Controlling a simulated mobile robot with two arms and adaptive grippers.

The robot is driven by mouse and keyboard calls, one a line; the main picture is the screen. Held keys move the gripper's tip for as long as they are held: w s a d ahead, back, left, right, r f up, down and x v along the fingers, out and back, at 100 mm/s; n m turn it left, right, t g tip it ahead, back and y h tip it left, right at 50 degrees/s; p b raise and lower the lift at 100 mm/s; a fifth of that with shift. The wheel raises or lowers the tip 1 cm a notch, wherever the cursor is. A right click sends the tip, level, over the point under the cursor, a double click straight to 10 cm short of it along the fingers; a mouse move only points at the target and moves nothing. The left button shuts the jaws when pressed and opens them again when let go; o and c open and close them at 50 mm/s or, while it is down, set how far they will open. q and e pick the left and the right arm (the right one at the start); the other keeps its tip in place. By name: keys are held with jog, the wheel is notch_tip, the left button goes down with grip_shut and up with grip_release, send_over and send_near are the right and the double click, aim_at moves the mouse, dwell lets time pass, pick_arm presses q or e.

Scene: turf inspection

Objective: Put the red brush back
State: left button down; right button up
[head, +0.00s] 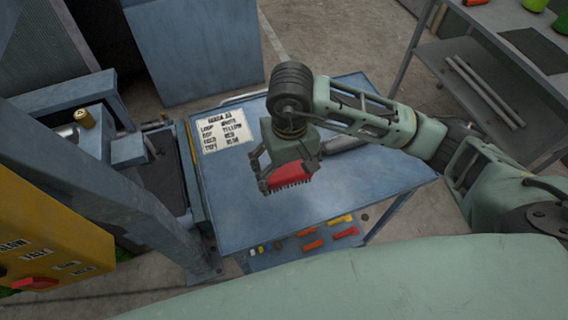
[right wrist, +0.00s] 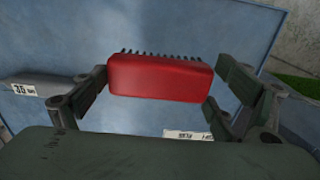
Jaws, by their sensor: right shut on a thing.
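The red brush (head: 291,178) has a red block body and a row of dark bristles. My right gripper (head: 287,180) is shut on it and holds it over the blue table (head: 370,185). In the head view the bristles point down towards the tabletop; I cannot tell how large the gap is. In the right wrist view the brush (right wrist: 160,78) sits between the two fingers of the right gripper (right wrist: 160,85), bristles on the far side. My left gripper is not in view.
A printed card (head: 224,129) lies on the table's left part. A lower shelf (head: 290,258) holds several red, orange and yellow items. A yellow panel (head: 50,245) and blue frame stand at left. A grey rack (head: 490,75) with two rods stands at right.

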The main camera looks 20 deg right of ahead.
aim_at(284, 168)
jog(key=w+f, duration=0.1)
jog(key=w+p, duration=0.1)
jog(key=w, duration=0.1)
jog(key=w+f, duration=0.1)
jog(key=shift+w+d+f, duration=0.25)
jog(key=shift+f, duration=0.1)
notch_tip(284, 168, down, 3)
jog(key=shift+p, duration=1.1)
jog(key=shift+f, duration=0.55)
jog(key=o, duration=0.9)
jog(key=shift+w+r, duration=0.1)
jog(key=shift+r, duration=0.3)
jog(key=shift+r+b, duration=2.4)
jog(key=shift+r, duration=3.2)
